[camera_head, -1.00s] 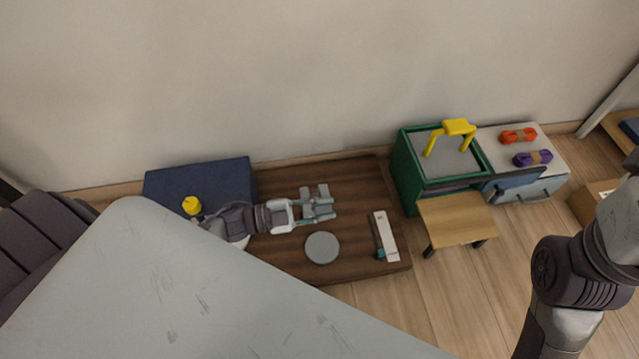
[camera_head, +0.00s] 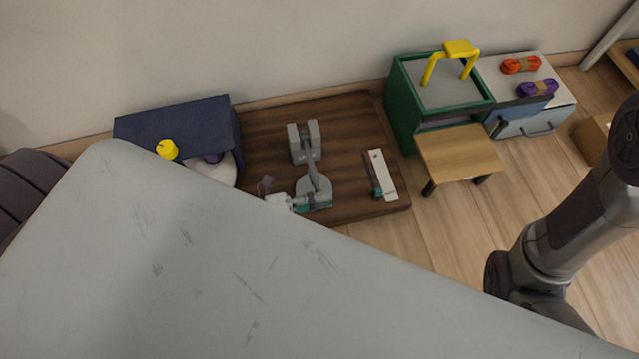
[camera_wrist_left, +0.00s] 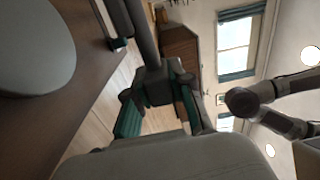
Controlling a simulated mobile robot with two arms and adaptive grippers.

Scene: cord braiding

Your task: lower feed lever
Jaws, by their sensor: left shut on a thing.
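The feed lever (camera_head: 312,175) is a narrow grey bar. It runs from a grey block with two upright cheeks (camera_head: 304,141) toward the front of a dark wooden board and passes over a round grey disc (camera_head: 317,186). My left gripper (camera_head: 318,204) is shut on the lever's near end, low over the disc's front edge. In the left wrist view the teal-sided fingers (camera_wrist_left: 160,90) close around the dark bar (camera_wrist_left: 141,32), and the disc (camera_wrist_left: 35,45) is at the upper left. The lever's height above the disc is hard to judge. My right gripper is out of view.
A white strip (camera_head: 382,175) with a dark, teal-ended bar lies on the board's right. A navy box (camera_head: 185,122) stands left. A green bin (camera_head: 403,115) with a yellow handle (camera_head: 461,50) and a small wooden stool (camera_head: 461,152) are right. A large grey surface (camera_head: 250,270) covers the foreground.

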